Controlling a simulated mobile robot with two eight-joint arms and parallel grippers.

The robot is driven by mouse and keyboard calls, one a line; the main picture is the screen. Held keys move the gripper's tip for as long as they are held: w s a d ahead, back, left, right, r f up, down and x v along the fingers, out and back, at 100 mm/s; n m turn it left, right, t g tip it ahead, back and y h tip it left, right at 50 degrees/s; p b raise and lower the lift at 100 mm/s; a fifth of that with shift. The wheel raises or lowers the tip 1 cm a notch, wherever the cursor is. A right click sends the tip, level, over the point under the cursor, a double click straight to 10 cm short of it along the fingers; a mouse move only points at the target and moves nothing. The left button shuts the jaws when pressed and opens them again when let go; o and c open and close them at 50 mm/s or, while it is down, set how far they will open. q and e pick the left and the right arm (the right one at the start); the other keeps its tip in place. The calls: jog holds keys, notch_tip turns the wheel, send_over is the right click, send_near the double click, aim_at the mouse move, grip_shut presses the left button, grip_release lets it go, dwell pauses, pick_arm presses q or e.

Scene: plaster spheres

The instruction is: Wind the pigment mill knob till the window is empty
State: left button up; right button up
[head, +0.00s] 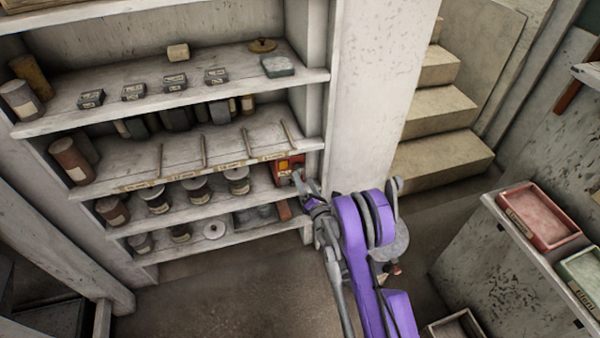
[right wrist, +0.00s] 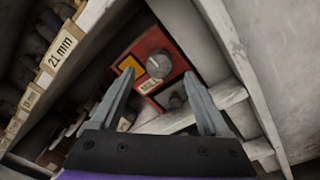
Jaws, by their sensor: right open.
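The pigment mill (head: 289,167) is a small red box at the right end of a shelf. In the right wrist view the red mill (right wrist: 148,53) shows a yellow window (right wrist: 131,66), a round grey knob (right wrist: 159,63) with a light mark, a small label and a darker round part below. My right gripper (head: 300,180) is just in front of the mill in the head view. In the right wrist view its fingers (right wrist: 163,88) are open and empty, with the mill seen between and beyond them, apart from the knob. My left gripper is not in view.
The shelf unit (head: 110,185) holds jars, tins and small boxes left of the mill. A pillar (head: 375,90) stands close on the right, with steps (head: 440,110) beyond. A red tray (head: 540,215) sits on the bench at right.

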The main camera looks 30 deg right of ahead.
aim_at(300, 172)
jog(key=shift+w+d, duration=0.2)
jog(key=shift+w, duration=0.85)
jog(key=shift+w+d, duration=0.15)
jog(key=shift+w, duration=0.85)
grip_shut()
